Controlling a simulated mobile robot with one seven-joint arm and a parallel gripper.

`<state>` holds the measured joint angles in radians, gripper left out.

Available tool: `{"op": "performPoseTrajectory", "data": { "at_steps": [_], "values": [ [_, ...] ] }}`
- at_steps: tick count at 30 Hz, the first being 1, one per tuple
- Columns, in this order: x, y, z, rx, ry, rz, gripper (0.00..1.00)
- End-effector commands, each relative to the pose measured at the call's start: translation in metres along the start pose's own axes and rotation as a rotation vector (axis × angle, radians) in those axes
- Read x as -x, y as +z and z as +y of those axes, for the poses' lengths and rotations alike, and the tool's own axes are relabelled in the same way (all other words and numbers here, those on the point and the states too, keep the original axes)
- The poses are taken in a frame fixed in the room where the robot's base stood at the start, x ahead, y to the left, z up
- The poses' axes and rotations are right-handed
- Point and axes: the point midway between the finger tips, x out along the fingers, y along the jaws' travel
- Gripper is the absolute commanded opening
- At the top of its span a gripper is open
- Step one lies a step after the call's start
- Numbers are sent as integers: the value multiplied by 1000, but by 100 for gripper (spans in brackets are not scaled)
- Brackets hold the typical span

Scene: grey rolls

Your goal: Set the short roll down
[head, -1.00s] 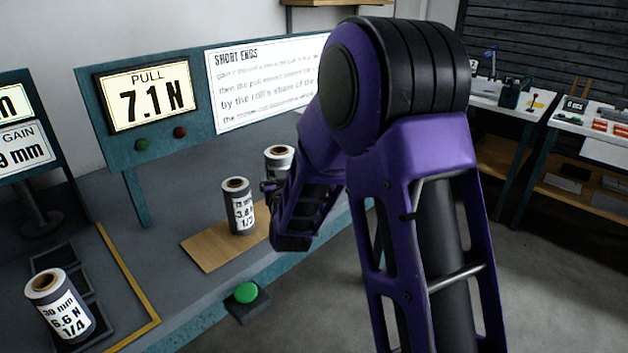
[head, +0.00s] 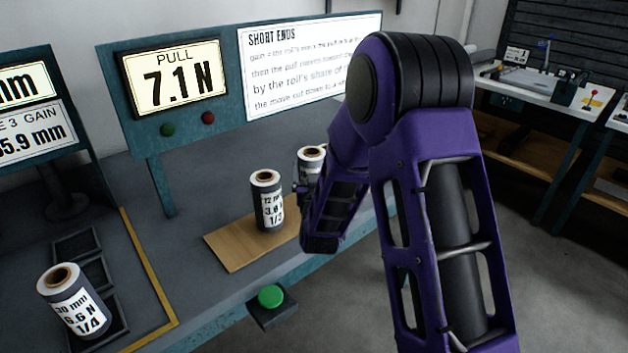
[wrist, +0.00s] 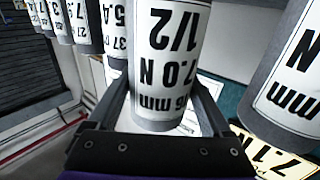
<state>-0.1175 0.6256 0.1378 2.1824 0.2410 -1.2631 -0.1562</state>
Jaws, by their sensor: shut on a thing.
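My gripper (wrist: 163,82) is shut on a grey roll (wrist: 163,75) with a white label, upside down in the wrist view, reading 7.0 N and 1/2. In the head view a roll with a brown-rimmed top (head: 311,154) shows partly behind my arm; it appears to be the held one. Another labelled roll (head: 266,200), marked 3.0 N and 1/3, stands upright on a wooden board (head: 235,247). I cannot tell whether the held roll touches anything below.
A pull display (head: 172,78) reads 7.1 N. A green button (head: 270,296) sits at the bench front. In the wrist view, another roll (wrist: 290,75) is close at right; several more line the upper left.

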Motion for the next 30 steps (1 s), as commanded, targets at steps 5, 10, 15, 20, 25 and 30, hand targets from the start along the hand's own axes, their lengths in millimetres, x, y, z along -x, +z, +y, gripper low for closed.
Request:
{"op": "performPoseTrajectory", "data": {
  "at_steps": [5,10,15,20,25,30],
  "values": [
    [0,28,0,0,0,-3,19],
    [0,30,0,0,0,1,19],
    [0,32,0,0,0,0,19],
    [0,34,0,0,0,-1,100],
    [0,34,0,0,0,-1,100],
    [2,31,0,0,-1,-2,100]
  ]
}}
